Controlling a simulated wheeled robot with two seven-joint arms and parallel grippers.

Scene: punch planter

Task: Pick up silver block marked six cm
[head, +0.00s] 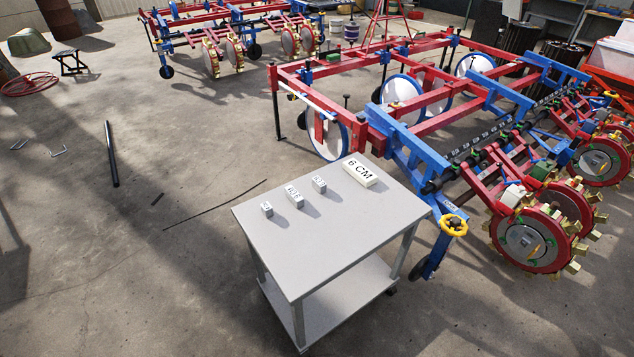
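A pale, off-white or light silver block marked "6 CM" (360,171) lies on the grey cart's top (320,245) near its back right corner. It is the largest block in a slanting row. To its left stand a small grey block (319,185), a longer grey block (294,197) and the smallest grey block (267,210). The smaller blocks carry dark marks that I cannot read surely. The blocks stand apart from each other. Neither of my grippers is in the head view.
A red and blue planter machine (420,130) stands close behind and right of the cart, its yellow handwheel (454,225) near the cart's right corner. A black bar (111,153) lies on the floor at left.

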